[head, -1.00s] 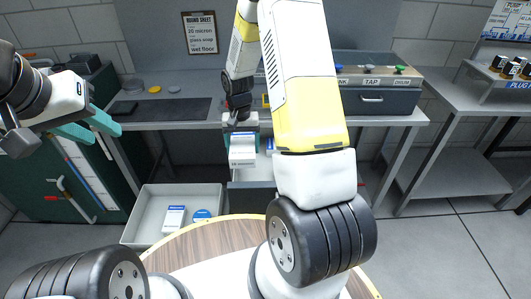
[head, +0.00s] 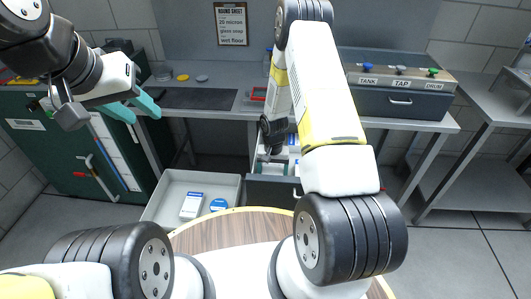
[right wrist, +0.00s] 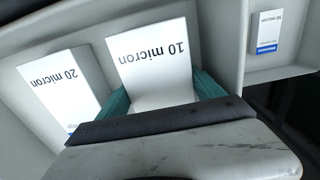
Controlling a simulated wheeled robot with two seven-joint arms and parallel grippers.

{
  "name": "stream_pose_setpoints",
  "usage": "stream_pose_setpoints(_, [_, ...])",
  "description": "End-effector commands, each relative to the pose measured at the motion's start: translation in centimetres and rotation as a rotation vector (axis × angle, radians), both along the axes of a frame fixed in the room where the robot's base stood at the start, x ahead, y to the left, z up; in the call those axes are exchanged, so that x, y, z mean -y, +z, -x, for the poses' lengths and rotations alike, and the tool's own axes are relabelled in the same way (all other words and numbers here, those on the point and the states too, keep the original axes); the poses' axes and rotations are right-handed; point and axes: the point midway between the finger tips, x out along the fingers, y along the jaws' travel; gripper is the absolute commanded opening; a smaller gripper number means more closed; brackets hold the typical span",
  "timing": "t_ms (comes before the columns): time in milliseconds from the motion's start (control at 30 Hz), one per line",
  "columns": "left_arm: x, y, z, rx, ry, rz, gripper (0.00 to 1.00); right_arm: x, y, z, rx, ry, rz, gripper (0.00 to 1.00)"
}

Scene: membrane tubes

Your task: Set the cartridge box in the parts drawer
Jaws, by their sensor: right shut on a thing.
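The cartridge box (right wrist: 152,62) is white with a "10 micron" label in the right wrist view. My right gripper (right wrist: 155,95) is shut on it, with a teal finger at each side. In the head view my right gripper (head: 270,160) is down in the open parts drawer (head: 272,184) under the bench, and its arm covers much of it. A white "20 micron" box (right wrist: 62,85) lies beside the held box. Whether the held box touches the drawer floor, I cannot tell. My left gripper (head: 133,108) is open and empty, raised at the left.
A grey tray (head: 150,208) holds a white-and-blue box (head: 192,205) and a blue round item (head: 218,205). A round wooden table (head: 235,228) stands in front. The bench (head: 205,98) carries a dark mat and a panel with knobs (head: 400,75).

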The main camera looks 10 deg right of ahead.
Motion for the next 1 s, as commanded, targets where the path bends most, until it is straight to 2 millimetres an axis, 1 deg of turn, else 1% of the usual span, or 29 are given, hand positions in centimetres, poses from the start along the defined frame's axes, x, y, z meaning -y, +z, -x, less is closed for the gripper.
stream_pose_setpoints(300, [0.0, 0.0, 0.0, 0.000, 0.000, 0.000, 0.36, 0.0, -0.2, -0.1, 0.002, 0.000, 0.000, 0.23])
stream_pose_setpoints(333, [0.0, 0.0, 0.0, 0.000, 0.000, 0.000, 0.36, 0.0, -0.3, -0.1, 0.002, 0.000, 0.000, 0.79])
stream_pose_setpoints(367, [0.0, 0.0, 0.0, 0.000, 0.000, 0.000, 0.36, 0.0, -0.2, -0.1, 0.002, 0.000, 0.000, 0.85])
stream_pose_setpoints(400, [0.0, 0.0, 0.0, 0.000, 0.000, 0.000, 0.36, 0.0, -0.2, -0.1, 0.002, 0.000, 0.000, 0.86])
stream_pose_setpoints(667, [0.0, 0.0, 0.0, 0.000, 0.000, 0.000, 0.36, 0.0, -0.2, -0.1, 0.002, 0.000, 0.000, 0.86])
stream_pose_setpoints(767, [0.0, 0.0, 0.0, 0.000, 0.000, 0.000, 0.36, 0.0, 0.3, -0.1, 0.003, 0.000, 0.000, 0.86])
stream_pose_setpoints(867, [0.0, 0.0, 0.0, 0.000, 0.000, 0.000, 0.36, 0.0, 1.7, -0.3, 0.006, 0.000, 0.000, 0.86])
stream_pose_setpoints(967, [0.0, 0.0, 0.0, 0.000, 0.000, 0.000, 0.36, 0.0, 3.7, -0.2, 0.006, 0.001, 0.000, 0.86])
stream_pose_setpoints(1000, [0.0, 0.0, 0.0, 0.000, 0.000, 0.000, 0.36, 0.0, 4.6, -0.3, 0.009, 0.000, -0.001, 0.86])
